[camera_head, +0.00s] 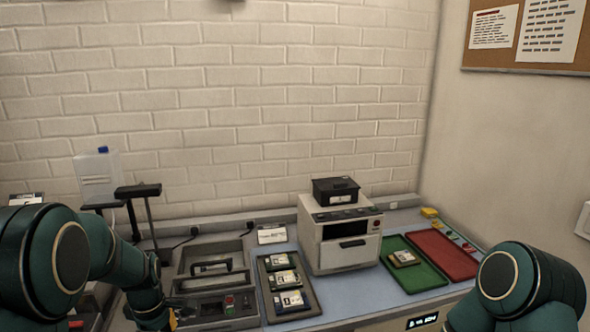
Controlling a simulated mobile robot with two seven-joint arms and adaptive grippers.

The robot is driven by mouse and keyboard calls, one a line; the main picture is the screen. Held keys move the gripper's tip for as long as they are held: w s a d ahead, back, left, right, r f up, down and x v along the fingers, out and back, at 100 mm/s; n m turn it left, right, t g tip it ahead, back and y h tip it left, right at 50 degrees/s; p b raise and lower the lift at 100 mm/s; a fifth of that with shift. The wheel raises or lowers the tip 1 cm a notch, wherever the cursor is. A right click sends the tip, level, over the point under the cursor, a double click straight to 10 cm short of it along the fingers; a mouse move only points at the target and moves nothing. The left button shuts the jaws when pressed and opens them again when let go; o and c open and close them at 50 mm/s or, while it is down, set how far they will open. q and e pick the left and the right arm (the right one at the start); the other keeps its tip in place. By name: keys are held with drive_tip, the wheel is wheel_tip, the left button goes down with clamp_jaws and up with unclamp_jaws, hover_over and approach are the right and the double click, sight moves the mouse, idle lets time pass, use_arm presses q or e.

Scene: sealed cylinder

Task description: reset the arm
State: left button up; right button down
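My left arm (70,258) comes in from the left and bends down to the bottom edge, beside the bench's left end. My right arm (515,285) shows at the bottom right, in front of the bench's right end. Its gripper is also out of view. I see no cylinder that I can make out clearly.
The bench holds an open grey case (211,268), a dark tray (312,304) with several labelled items, and a white machine (340,236) with a black box (336,190) on top. A green tray (427,277) holds one item; a red tray (452,263) looks empty.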

use_arm(q)
drive_tip(key=s+d+f+m+b, duration=0.1)
drive_tip(key=d+f+m, duration=0.2)
drive_tip(key=f, duration=0.4)
drive_tip(key=s+d+f+m+b, duration=0.1)
drive_tip(key=d+f+m, duration=0.25)
drive_tip(key=f, duration=0.45)
drive_tip(key=s+d+f+m+t+h+b, duration=0.1)
drive_tip(key=s+d+f+m+h, duration=0.1)
drive_tip(key=s+d+f+m, duration=0.2)
drive_tip(key=s+d+f+m+h+b, duration=0.1)
drive_tip(key=s+d+f+m, duration=0.3)
drive_tip(key=s+d, duration=0.4)
drive_tip(key=shift+s+d+f+m+t+h+b, duration=0.25)
drive_tip(key=shift+d+f+m+t+h+b, duration=0.15)
drive_tip(key=shift+d+f, duration=0.35)
use_arm(e)
wheel_tip(320, 180, down, 6)
drive_tip(key=shift+w+a, duration=0.15)
drive_tip(key=shift+w, duration=0.25)
